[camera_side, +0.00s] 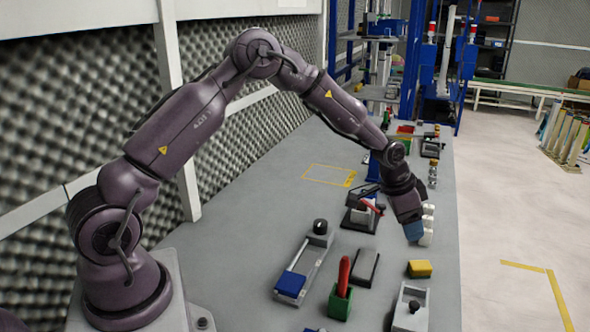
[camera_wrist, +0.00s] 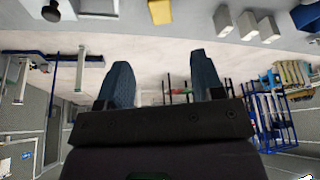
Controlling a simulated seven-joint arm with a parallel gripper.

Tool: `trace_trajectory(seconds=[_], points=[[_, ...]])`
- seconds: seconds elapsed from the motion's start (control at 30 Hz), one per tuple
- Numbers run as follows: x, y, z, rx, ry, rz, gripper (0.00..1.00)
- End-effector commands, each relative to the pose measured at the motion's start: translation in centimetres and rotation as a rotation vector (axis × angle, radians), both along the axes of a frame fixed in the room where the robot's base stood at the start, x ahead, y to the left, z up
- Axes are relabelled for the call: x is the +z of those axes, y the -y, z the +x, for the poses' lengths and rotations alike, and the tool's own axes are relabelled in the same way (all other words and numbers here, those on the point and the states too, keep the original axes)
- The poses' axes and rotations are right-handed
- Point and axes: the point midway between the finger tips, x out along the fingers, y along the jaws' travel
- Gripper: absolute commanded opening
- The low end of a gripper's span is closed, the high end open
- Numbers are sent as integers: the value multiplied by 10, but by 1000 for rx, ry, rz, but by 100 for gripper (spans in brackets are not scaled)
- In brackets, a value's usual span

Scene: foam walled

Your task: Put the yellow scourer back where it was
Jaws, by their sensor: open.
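The yellow scourer (camera_side: 419,268) appears to be the small yellow block lying on the grey bench near its right edge. A yellow block also shows at the top of the wrist view (camera_wrist: 160,11). My gripper (camera_side: 414,229) is above the bench, behind and a little left of the yellow block in the side view, and apart from it. In the wrist view my gripper (camera_wrist: 163,78) has its two blue fingers spread wide, with nothing between them.
White blocks (camera_side: 427,225) stand right beside my gripper. A green holder with a red handle (camera_side: 342,290), a dark grey block (camera_side: 364,267) and a blue-ended fixture (camera_side: 300,270) stand to the left. A yellow outlined rectangle (camera_side: 329,174) farther back is empty.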

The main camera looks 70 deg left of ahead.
Motion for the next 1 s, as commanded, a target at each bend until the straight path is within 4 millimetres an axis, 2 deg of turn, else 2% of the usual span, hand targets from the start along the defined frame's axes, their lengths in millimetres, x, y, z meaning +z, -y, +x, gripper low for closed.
trace_trajectory(seconds=[0.17,0.3,0.37,0.5,0.63,0.8,0.9,1.0], points=[[64,8,-27,13,14,59,61],[125,14,-73,59,20,108,61],[147,15,-96,87,25,123,61],[190,17,-155,163,45,134,61],[216,19,-213,239,68,115,61],[225,20,-283,326,90,56,61],[222,20,-312,359,97,18,61],[219,21,-329,381,100,-10,61]])
